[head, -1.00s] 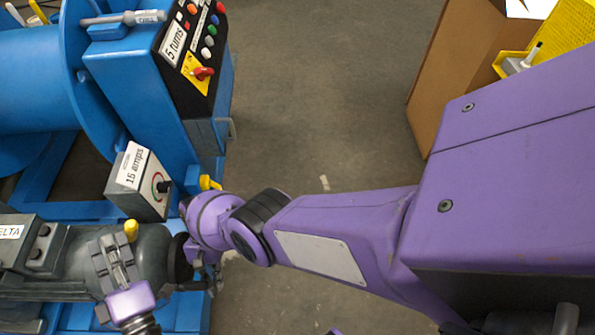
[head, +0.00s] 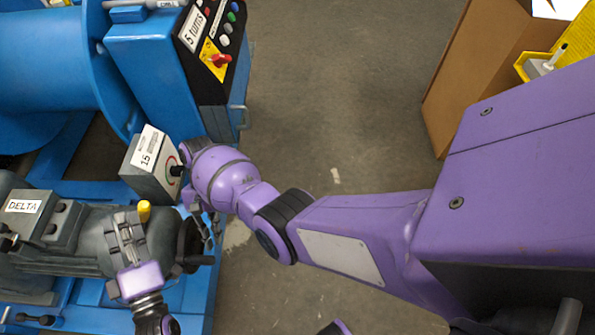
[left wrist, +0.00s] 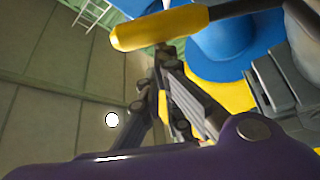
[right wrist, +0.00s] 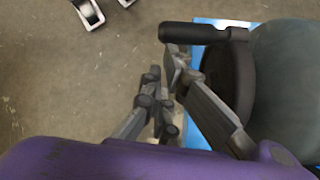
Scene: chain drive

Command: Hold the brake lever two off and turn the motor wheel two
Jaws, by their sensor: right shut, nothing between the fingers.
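The brake lever with a yellow grip (head: 144,210) stands beside the grey motor marked DELTA. My left gripper (head: 126,228) is at this lever. In the left wrist view, the yellow grip (left wrist: 160,27) crosses just beyond its fingers (left wrist: 158,85); I cannot tell whether they touch it or how far apart they are. The black motor wheel (head: 189,250) is at the motor's right end. My right gripper (head: 208,236) is shut and empty beside it. In the right wrist view, the wheel's black crank handle (right wrist: 190,33) lies just beyond the fingertips (right wrist: 160,75).
A grey box (head: 150,170) with a dial and a "15" label stands close behind the right gripper. A blue cabinet (head: 150,62) with a button panel is at the upper left. A cardboard box (head: 460,90) stands at the upper right. The floor between is clear.

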